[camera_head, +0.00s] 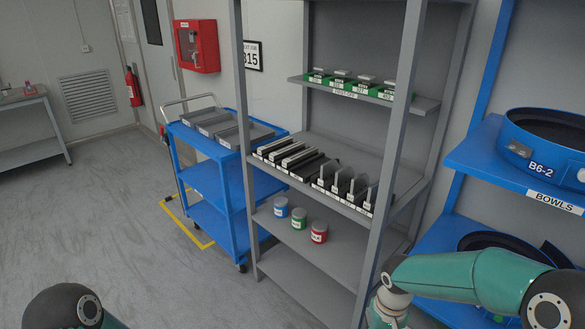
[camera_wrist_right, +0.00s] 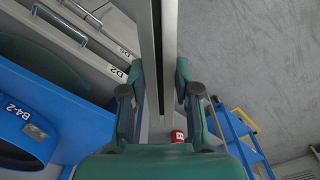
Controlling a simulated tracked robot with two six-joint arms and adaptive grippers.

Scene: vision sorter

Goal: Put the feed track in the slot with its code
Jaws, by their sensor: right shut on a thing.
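My right gripper (camera_wrist_right: 160,78) is shut on a long, narrow grey bar (camera_wrist_right: 170,40) with a dark side, which looks like the feed track; no code on it is readable. In the head view this gripper is out of frame, below my right forearm. A grey rack holds a row of long grey and black tracks (camera_head: 285,152) on its middle shelf, with labels on the front edge too small to read. A dark strip (camera_head: 314,168) right of the light tracks may be an empty slot. My left gripper is not in view.
Upright grey plates (camera_head: 346,184) stand right of the tracks. Green-based items (camera_head: 342,82) sit above, and three cans (camera_head: 299,218) below. A blue cart (camera_head: 205,175) stands left, a blue bowl rack (camera_head: 535,183) right.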

